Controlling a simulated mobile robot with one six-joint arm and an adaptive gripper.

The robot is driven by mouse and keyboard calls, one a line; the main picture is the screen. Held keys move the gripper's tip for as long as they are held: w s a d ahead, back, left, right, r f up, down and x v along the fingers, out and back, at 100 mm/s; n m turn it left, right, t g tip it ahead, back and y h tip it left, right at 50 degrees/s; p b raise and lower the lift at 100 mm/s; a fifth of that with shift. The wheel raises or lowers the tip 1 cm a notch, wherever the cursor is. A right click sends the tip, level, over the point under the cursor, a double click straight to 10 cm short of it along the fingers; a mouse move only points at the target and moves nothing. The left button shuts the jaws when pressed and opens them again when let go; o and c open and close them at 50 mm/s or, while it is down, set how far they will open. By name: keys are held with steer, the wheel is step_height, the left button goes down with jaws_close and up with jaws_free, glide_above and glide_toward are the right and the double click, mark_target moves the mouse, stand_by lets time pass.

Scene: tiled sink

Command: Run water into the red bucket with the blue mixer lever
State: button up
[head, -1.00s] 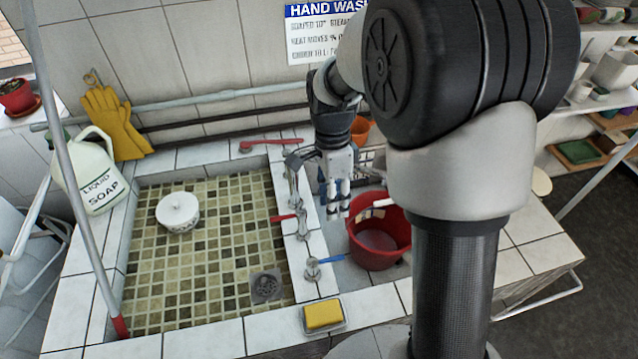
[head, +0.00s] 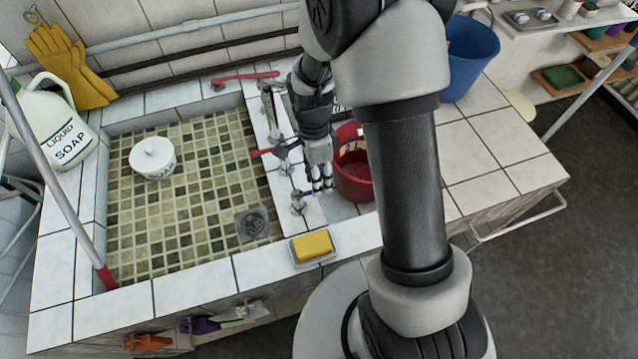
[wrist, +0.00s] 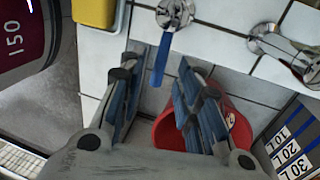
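The blue lever (wrist: 160,62) hangs from a chrome tap body (wrist: 172,12) in the wrist view. My gripper (wrist: 160,95) is open, with one blue-padded finger on each side of the lever in that picture. I cannot tell whether either finger touches it. In the head view my gripper (head: 318,185) points down beside the front tap (head: 298,204), where it partly hides the lever. The red bucket (head: 355,186) stands just right of the taps, partly hidden by my arm. Its red wall also shows behind the right finger in the wrist view (wrist: 240,132). No running water shows.
Red levers (head: 262,152) sit farther back along the ledge. A yellow sponge (head: 312,245) lies on the front rim. A soap jug (head: 60,130) stands left. A blue bucket (head: 470,55) stands back right. A litre-marked label (wrist: 290,150) is near the bucket.

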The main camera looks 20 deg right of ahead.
steer(key=shift+s+f, duration=0.15)
steer(key=shift+f, duration=0.55)
steer(key=shift+c, duration=0.2)
jaws_close()
